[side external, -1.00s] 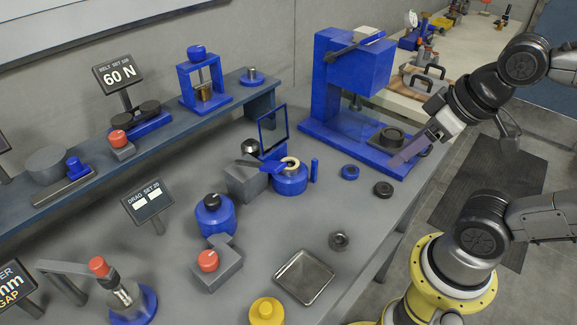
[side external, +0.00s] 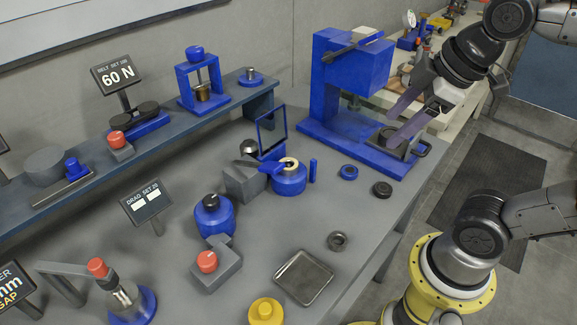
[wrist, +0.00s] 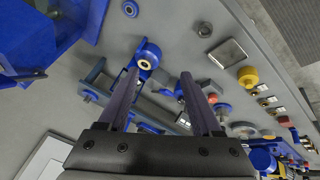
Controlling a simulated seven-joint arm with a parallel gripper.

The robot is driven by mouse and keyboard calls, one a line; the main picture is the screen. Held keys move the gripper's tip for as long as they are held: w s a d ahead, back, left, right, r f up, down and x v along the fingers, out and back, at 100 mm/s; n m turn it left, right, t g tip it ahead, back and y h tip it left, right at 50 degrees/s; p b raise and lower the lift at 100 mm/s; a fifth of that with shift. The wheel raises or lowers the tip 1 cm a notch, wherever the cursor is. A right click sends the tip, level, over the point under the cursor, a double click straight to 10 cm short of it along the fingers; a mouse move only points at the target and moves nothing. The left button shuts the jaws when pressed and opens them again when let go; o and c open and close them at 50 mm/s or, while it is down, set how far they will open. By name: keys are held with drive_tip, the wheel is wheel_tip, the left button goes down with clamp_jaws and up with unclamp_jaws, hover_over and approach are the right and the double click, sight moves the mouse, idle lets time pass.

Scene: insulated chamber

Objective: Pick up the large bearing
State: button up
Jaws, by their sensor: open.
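Several ring-shaped parts are in view, and no label shows which is the large bearing. The biggest-looking dark ring (side external: 388,134) sits on the blue press base and is partly hidden by my fingers. A black ring (side external: 382,189), a blue ring (side external: 348,172) and a metallic dark ring (side external: 337,240) lie on the bench; the metallic one also shows in the wrist view (wrist: 204,29). My gripper (side external: 394,127) is open, its two long fingers apart over the press base. In the wrist view, my gripper (wrist: 160,73) has nothing between its fingertips.
The blue press (side external: 340,75) stands left of my gripper. A blue pot (side external: 289,180) with a cream ring on top, a metal tray (side external: 303,277) and a yellow part (side external: 266,311) stand on the bench. A raised shelf (side external: 160,135) runs along the wall. The bench's right side is mostly clear.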

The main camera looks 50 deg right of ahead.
drive_tip(key=w+r+n+g, duration=0.1)
drive_tip(key=w+r+n, duration=0.25)
drive_tip(key=w, duration=0.25)
drive_tip(key=n+g, duration=0.4)
drive_tip(key=n, duration=0.3)
hover_over(290, 163)
wheel_tip(290, 163, down, 10)
drive_tip(key=shift+m, duration=0.35)
drive_tip(key=f, duration=1.4)
drive_tip(key=shift+s+a, duration=0.25)
drive_tip(key=shift+a, duration=0.1)
drive_tip(key=shift+r, duration=0.1)
clamp_jaws()
